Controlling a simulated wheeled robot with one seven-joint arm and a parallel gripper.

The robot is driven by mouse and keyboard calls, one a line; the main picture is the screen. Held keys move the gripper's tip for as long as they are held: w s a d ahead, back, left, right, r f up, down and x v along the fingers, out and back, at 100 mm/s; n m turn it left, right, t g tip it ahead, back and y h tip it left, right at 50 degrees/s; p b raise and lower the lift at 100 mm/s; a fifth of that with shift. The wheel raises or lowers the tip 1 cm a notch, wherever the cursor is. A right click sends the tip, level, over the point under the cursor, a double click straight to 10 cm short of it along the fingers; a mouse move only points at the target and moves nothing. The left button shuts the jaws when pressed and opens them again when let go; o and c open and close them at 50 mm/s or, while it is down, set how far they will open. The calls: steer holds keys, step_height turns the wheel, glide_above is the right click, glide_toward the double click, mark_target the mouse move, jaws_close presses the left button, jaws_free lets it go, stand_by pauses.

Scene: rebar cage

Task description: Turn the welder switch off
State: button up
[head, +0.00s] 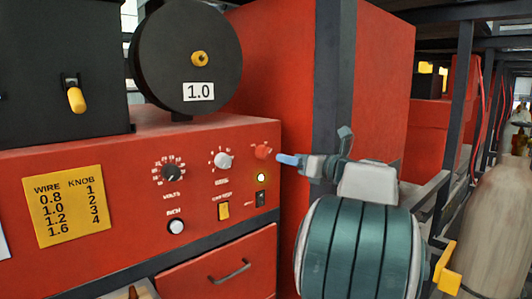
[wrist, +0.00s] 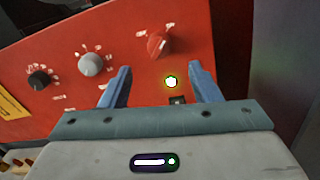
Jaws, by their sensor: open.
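The red welder panel (head: 110,190) carries several controls. The wrist view shows the red knob (wrist: 158,43) beyond the fingertips, the glowing lamp (wrist: 171,82) between the fingers, and the black switch (wrist: 178,100) partly hidden by my gripper's body. The switch's position is too small to read. My gripper (head: 289,160) is open and empty, its blue fingertips just right of the red knob in the head view; contact cannot be told. Both fingers (wrist: 160,68) show in the wrist view.
Left of the lamp are a black volts knob (head: 174,172), a silver knob (head: 222,160), a yellow switch (head: 223,210) and a white button (head: 177,227). A black wire spool (head: 187,55) stands on top. A dark post (head: 332,90) rises close behind my gripper.

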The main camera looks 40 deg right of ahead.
mark_target(269, 153)
steer(key=w, duration=0.3)
steer(key=w+a+p, duration=0.1)
steer(key=w, duration=0.2)
steer(key=w+p, duration=0.1)
steer(key=w, duration=0.2)
steer(key=shift+a, duration=0.15)
